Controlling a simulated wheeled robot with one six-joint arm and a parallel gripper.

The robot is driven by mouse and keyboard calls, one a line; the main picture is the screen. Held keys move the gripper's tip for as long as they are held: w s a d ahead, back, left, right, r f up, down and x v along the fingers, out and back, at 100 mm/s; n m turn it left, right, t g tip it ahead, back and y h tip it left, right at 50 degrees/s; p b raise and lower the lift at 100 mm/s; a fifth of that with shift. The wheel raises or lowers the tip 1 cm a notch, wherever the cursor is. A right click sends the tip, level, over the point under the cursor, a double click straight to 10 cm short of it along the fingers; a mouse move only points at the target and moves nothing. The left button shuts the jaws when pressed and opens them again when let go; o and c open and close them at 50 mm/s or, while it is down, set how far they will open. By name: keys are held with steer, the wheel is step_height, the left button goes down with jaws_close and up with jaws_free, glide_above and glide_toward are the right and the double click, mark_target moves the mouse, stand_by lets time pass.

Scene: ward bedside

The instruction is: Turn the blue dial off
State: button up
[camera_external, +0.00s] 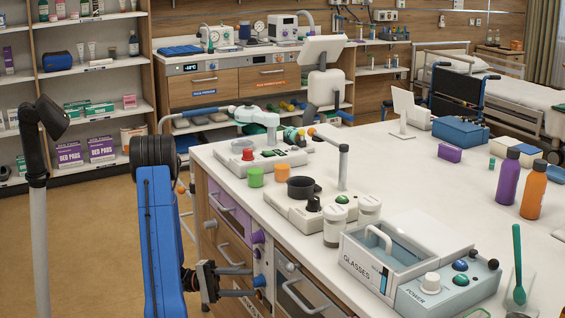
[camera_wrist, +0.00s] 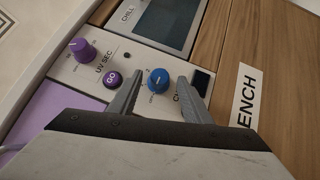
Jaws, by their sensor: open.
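The blue dial (camera_wrist: 158,80) is a small round knob with a pale pointer line, on a light panel in the front of the bench. In the external view my gripper (camera_external: 249,282) faces the bench front at the lower left, and the blue dial (camera_external: 259,281) shows just beyond the fingertips.
A purple dial (camera_wrist: 82,49) and a purple GO button (camera_wrist: 112,79) sit left of the blue dial in the wrist view. Drawer handles (camera_external: 226,250) project from the bench front nearby. Floor left of the bench is partly clear.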

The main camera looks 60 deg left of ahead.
steer(key=v, duration=1.5)
steer(key=shift+s+a, duration=0.15)
steer(key=shift+s, duration=0.05)
steer(key=shift+w+r, duration=0.1)
steer(key=w+d+r+m+g+y, duration=0.5)
steer(key=d+r+g, duration=0.2)
steer(key=d+r, duration=0.2)
steer(key=w+d+r+m+g+y, duration=0.4)
steer(key=d+r+m+g+y, duration=0.1)
steer(key=d+r+g, duration=0.35)
steer(key=s+d+t+y, duration=0.2)
steer(key=s+d, duration=0.2)
steer(key=d, duration=0.7)
steer(key=s+d+m+t+y, duration=0.1)
steer(key=s+d+t+y, duration=0.1)
steer(key=d, duration=1)
steer(key=shift+s+d+f+t, duration=0.2)
steer(key=shift+s+f+t, duration=0.2)
steer(key=shift+s+t, duration=0.6)
steer(key=shift+s, duration=0.15)
